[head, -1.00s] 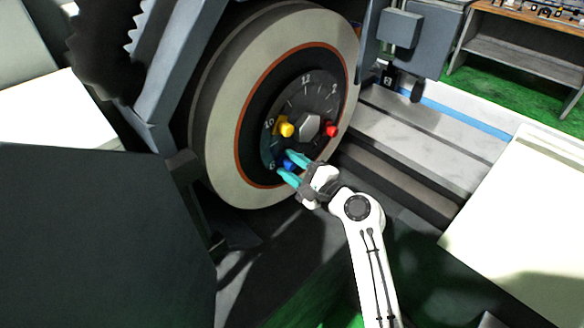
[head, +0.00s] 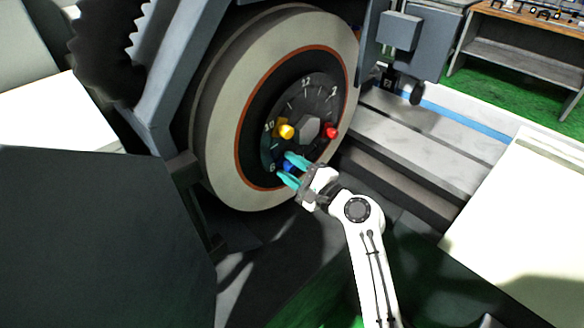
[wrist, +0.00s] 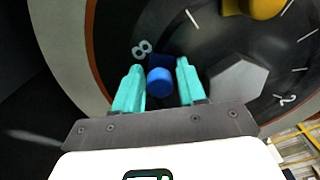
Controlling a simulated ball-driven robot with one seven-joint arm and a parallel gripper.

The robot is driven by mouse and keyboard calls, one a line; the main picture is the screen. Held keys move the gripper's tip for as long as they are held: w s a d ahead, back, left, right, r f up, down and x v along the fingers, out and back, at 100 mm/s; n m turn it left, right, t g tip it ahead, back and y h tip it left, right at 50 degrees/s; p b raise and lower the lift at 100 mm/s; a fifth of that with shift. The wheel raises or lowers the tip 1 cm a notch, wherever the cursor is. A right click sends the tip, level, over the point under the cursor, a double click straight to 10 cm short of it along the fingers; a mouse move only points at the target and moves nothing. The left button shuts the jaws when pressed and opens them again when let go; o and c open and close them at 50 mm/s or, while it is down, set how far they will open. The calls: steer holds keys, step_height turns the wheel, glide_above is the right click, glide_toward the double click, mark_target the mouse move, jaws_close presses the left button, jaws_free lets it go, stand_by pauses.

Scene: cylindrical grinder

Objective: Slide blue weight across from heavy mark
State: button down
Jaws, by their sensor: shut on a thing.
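The blue weight (head: 288,167) is a small blue knob on a block, low on the dark dial of the grinding wheel's hub. My gripper (head: 292,169) has its teal fingers on either side of it and is shut on it. In the wrist view the blue weight (wrist: 160,80) sits between the two fingers (wrist: 160,88), beside the number 8 on the dial. The yellow weight (head: 286,131) is above it on the dial, and the red weight (head: 331,132) is to the right. I cannot make out which mark is the heavy mark.
The large pale grinding wheel (head: 222,140) surrounds the dial. A grey hex nut (head: 309,128) stands out at the hub's centre, close to the fingers. Dark machine panels (head: 100,230) stand at the left, and a machine bed (head: 425,135) lies at the right.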

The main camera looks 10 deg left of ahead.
steer(key=shift+a+r, duration=0.35)
steer(key=shift+r, duration=0.15)
steer(key=c, duration=1)
jaws_free()
steer(key=shift+a, duration=0.1)
steer(key=shift+o, duration=0.7)
steer(key=shift+f, duration=0.3)
steer(key=shift+d, duration=0.3)
steer(key=shift+s+d+f, duration=0.15)
steer(key=shift+d, duration=0.1)
steer(key=b+v, duration=0.1)
steer(key=v, duration=0.9)
steer(key=shift+b, duration=0.35)
steer(key=shift+s, duration=0.15)
